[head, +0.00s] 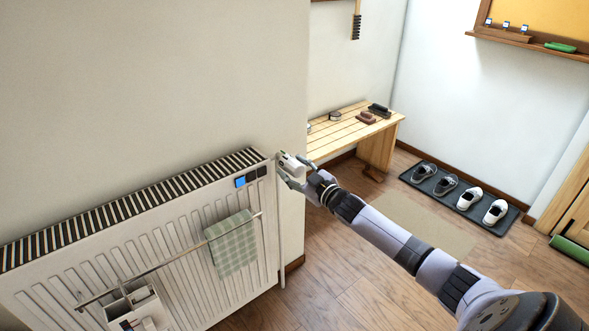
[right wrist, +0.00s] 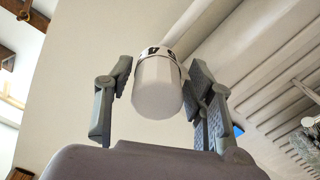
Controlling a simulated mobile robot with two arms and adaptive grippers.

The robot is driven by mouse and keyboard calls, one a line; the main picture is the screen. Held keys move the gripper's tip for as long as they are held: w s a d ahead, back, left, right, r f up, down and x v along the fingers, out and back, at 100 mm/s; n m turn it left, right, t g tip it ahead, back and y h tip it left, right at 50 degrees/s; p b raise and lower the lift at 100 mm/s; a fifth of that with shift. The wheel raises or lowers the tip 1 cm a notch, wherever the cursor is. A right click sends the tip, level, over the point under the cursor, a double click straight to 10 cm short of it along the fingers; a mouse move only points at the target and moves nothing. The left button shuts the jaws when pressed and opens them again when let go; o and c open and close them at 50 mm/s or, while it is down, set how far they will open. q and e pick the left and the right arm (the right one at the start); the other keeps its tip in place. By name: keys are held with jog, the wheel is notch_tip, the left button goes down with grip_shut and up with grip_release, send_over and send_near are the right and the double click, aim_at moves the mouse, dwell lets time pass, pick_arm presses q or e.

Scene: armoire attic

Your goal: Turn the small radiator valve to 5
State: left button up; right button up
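The small radiator valve (head: 291,163) is a white knob at the right end of the radiator, near its top corner. In the right wrist view the valve (right wrist: 157,88) points toward the camera, with dark marks on its collar too small to read surely. My right gripper (head: 289,172) is at the valve. In the right wrist view the fingers of the right gripper (right wrist: 160,85) stand on either side of the knob, with a gap on the left; the right finger is close, contact unclear. My left gripper is out of view.
The white radiator (head: 150,225) carries a rail with a green checked towel (head: 232,245) and a white caddy (head: 136,305). A wooden bench (head: 350,127) stands behind the wall corner. Shoes sit on a dark mat (head: 450,203).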

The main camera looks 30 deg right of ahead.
jog(key=shift+o, duration=0.7)
jog(key=shift+r, duration=0.1)
jog(key=s+d, duration=0.1)
jog(key=s, duration=1.1)
